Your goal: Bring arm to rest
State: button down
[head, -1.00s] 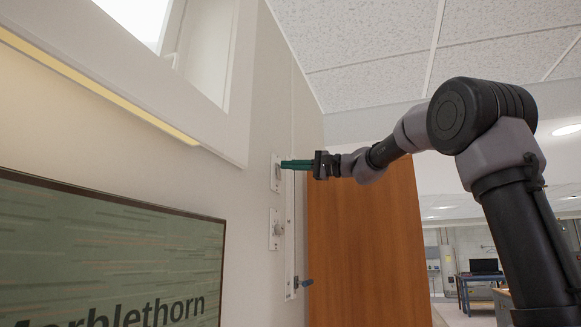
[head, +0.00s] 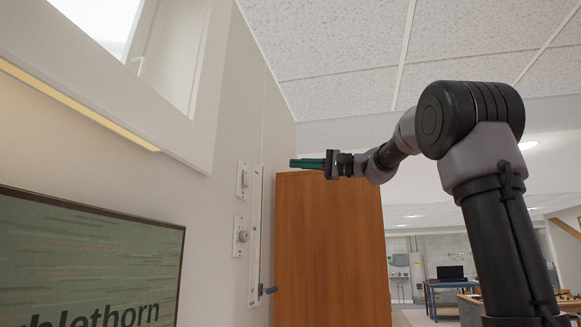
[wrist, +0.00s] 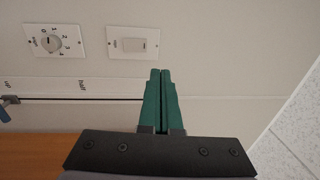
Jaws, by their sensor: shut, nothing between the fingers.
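My gripper (head: 308,163) has green fingers and is at the end of my raised arm in the head view. It points left toward the wall and is clear of the wall plates. In the wrist view my gripper (wrist: 161,75) has its fingers together with nothing between them. A wall switch plate (head: 242,180) is to the left of the fingertips; the switch plate (wrist: 133,43) also shows just ahead of the fingers in the wrist view. A rotary dial plate (head: 241,236) is below it; the dial plate (wrist: 54,41) shows with numbers in the wrist view.
A framed sign (head: 90,260) hangs at the left, under a window recess. A blue table (head: 440,295) stands far back right.

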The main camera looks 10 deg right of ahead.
dwell(0.5)
jog(key=s+d+f+m+h, duration=0.1)
jog(key=s+f+h, duration=0.4)
jog(key=f, duration=0.6)
jog(key=s+d+f+h, duration=0.1)
jog(key=s+f+h, duration=0.3)
jog(key=s+f, duration=0.45)
jog(key=s+d+f+h, duration=0.3)
jog(key=s+d+f, duration=0.1)
jog(key=f, duration=0.5)
jog(key=s+d+f+n+h, duration=0.1)
jog(key=s+d+f+h, duration=0.3)
jog(key=f, duration=0.6)
jog(key=s+d, duration=0.1)
jog(key=s, duration=0.1)
jog(key=shift+s+f, duration=0.3)
jog(key=shift+s, duration=0.1)
